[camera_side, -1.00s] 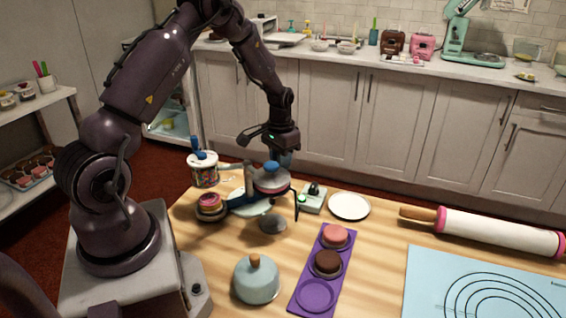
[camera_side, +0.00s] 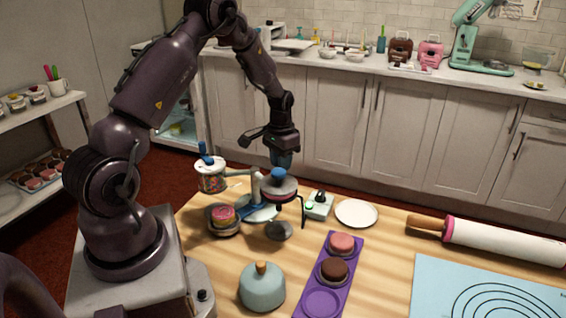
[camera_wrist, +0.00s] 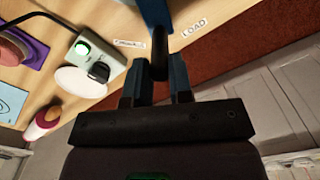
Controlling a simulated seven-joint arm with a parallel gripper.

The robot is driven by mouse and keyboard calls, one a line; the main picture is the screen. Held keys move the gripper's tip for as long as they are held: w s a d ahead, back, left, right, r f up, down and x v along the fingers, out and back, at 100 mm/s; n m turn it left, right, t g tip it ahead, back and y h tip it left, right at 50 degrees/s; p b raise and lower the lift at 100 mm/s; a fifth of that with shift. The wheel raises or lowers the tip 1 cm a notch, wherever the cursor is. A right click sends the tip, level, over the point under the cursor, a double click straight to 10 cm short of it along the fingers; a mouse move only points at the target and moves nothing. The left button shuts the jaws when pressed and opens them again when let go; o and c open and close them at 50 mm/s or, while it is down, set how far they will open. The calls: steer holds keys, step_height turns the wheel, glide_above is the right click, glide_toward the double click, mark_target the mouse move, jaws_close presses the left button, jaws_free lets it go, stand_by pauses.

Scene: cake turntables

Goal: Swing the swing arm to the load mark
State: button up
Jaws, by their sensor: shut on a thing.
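My gripper (camera_side: 283,158) points down just above this knob in the side view. In the wrist view, the fingers of my gripper (camera_wrist: 157,90) are closed around a dark post (camera_wrist: 159,55), below a blue bar (camera_wrist: 155,12). The LOAD label (camera_wrist: 195,27) lies on the wood right of the post, apart from it. A second label (camera_wrist: 130,44) lies to the left, too blurred to read.
A sprinkle jar (camera_side: 212,180) and a pink cake on a plate (camera_side: 222,214) stand left of the stand. A switch box with a green light (camera_side: 318,206) and a white plate (camera_side: 356,213) are right. A purple tray (camera_side: 322,303) and blue dome (camera_side: 262,290) are in front.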

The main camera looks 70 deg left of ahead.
steer(key=shift+s+a, duration=0.8)
steer(key=shift+a, duration=0.45)
steer(key=shift+s+a, duration=0.1)
steer(key=shift+s, duration=0.05)
steer(key=o, duration=0.7)
steer(key=shift+o, duration=0.2)
step_height(320, 180, up, 7)
